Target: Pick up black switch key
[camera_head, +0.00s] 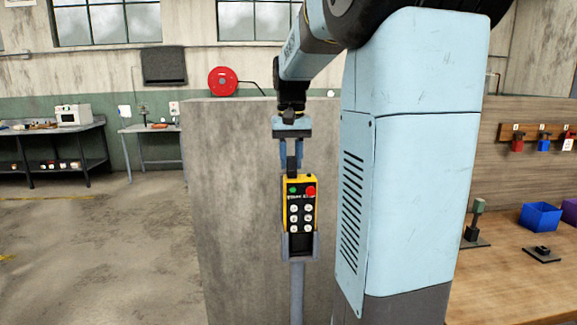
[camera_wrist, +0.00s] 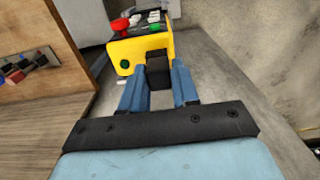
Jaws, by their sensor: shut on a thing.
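A black block, which I take to be the black switch key (camera_head: 292,162), stands at the top edge of a yellow remote controller (camera_head: 300,197). My gripper (camera_head: 292,170) points down over the controller, with its blue fingers closed on the sides of the key. In the wrist view, the key (camera_wrist: 158,75) sits between the fingertips (camera_wrist: 157,83), against the yellow body of the controller (camera_wrist: 140,50). I cannot tell whether the key is still seated in the controller. The controller has a red button, a green button and several white buttons.
The controller rests upright in a grey holder (camera_head: 301,252) on a post, in front of a concrete block (camera_head: 235,190). At right, a wooden workbench (camera_head: 510,285) bears a blue bin (camera_head: 540,217) and small black parts. Open floor (camera_head: 100,260) lies at left.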

